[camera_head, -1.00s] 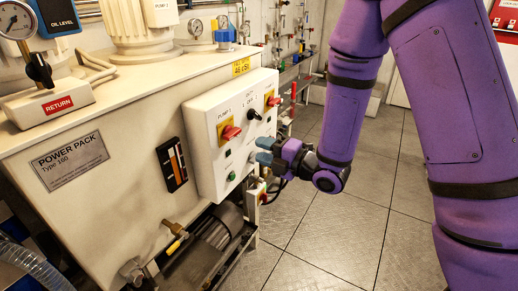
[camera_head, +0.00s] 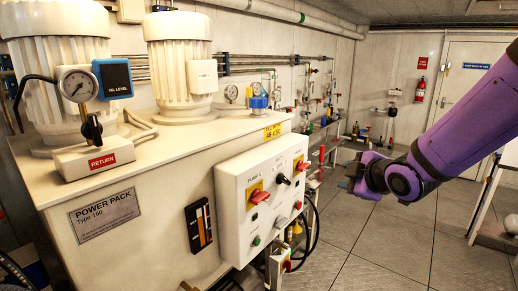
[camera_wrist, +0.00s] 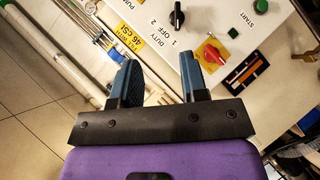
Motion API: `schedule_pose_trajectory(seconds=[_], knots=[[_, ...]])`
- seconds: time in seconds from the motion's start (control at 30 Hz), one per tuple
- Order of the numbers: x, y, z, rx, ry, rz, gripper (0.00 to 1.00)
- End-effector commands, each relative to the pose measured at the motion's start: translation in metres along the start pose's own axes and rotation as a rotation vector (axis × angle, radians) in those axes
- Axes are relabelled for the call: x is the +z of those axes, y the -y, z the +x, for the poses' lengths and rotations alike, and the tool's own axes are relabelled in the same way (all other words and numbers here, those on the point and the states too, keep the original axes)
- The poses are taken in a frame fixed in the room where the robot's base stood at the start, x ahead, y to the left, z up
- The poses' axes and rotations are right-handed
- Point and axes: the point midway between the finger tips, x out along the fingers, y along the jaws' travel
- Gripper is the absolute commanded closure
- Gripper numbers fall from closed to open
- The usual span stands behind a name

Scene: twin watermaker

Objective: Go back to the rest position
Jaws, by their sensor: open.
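My gripper (camera_wrist: 158,82) shows in the wrist view with two blue fingers spread apart and nothing between them. In the head view my gripper (camera_head: 352,172) is at the end of my purple arm, right of the white control box (camera_head: 262,205) and apart from it. The fingers are dark and small there. The control box carries red rotary switches, a black selector and buttons. The wrist view shows a red switch (camera_wrist: 211,53), a black selector (camera_wrist: 177,15) and a green button (camera_wrist: 261,6) beyond the fingers.
The power pack cabinet (camera_head: 120,220) fills the left, with white motors (camera_head: 180,65) and a gauge (camera_head: 77,84) on top. Pipes and valves line the back wall. A fire extinguisher (camera_head: 420,88) hangs near a white door (camera_head: 478,85). Tiled floor (camera_head: 385,240) is open at the right.

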Motion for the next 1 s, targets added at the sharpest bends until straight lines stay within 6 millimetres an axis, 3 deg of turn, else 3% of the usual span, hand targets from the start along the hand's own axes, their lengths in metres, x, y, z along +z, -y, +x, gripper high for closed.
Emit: schedule_pose_trajectory(seconds=[0.13, 0.37, 0.7, 0.83, 1.0], knots=[[0.015, -0.016, -0.043, -0.021, 0.136, 0.201, 0.60], [0.031, -0.020, -0.116, -0.054, 0.333, 0.539, 0.60], [0.032, 0.012, -0.230, -0.103, 0.584, 1.035, 0.60], [0.027, 0.027, -0.262, -0.122, 0.654, 1.168, 0.60], [0.023, 0.040, -0.282, -0.139, 0.704, 1.256, 0.60]])
